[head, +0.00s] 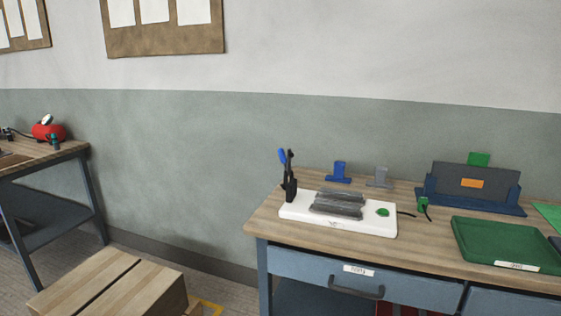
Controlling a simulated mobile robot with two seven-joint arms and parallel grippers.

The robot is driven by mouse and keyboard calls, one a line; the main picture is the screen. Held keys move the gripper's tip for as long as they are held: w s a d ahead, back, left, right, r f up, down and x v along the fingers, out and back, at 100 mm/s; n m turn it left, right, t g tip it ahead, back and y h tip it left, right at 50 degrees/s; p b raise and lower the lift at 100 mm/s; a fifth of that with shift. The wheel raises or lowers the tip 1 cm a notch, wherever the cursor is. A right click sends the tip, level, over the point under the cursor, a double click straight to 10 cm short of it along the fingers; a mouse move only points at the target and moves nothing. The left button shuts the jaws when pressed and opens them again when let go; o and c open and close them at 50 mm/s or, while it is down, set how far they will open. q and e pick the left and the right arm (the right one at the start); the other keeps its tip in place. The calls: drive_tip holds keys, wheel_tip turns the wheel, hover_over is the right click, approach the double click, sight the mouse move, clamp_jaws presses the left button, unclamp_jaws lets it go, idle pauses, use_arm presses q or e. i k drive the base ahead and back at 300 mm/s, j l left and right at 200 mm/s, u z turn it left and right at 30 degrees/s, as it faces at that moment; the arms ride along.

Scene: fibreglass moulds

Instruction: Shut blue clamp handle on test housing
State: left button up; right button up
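The test housing (296,211) is a white base on the wooden workbench, right of the picture's middle. A grey ribbed block (338,204) lies across it, and a round green button (382,212) sits at its right end. The clamp (289,188) is black and stands upright at the left end. Its blue handle (282,156) points up, tilted slightly left, and is raised clear of the grey block. Neither of my grippers shows in the head view.
The workbench (420,250) also holds blue (338,172) and grey (380,177) stands, a dark panel in a blue holder (470,208) and a green tray (485,244). A wooden crate (115,285) stands on the floor at left front. Another bench (40,165) is far left.

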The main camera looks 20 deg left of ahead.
sight(280, 152)
drive_tip(key=j+z, duration=0.1)
drive_tip(key=j, duration=0.55)
drive_tip(key=j+z, duration=0.15)
drive_tip(key=j, duration=0.5)
drive_tip(key=k+j+z, duration=0.1)
drive_tip(key=j, duration=0.5)
drive_tip(key=k+j+z, duration=0.1)
drive_tip(key=j, duration=0.55)
drive_tip(key=k+j+z, duration=0.15)
drive_tip(key=j, duration=0.5)
drive_tip(key=k+j+z, duration=0.1)
drive_tip(key=j, duration=0.5)
drive_tip(key=k+j+z, duration=0.15)
drive_tip(key=j, duration=0.45)
drive_tip(key=k+j+z, duration=0.1)
drive_tip(key=k+j, duration=0.2)
drive_tip(key=j, duration=0.25)
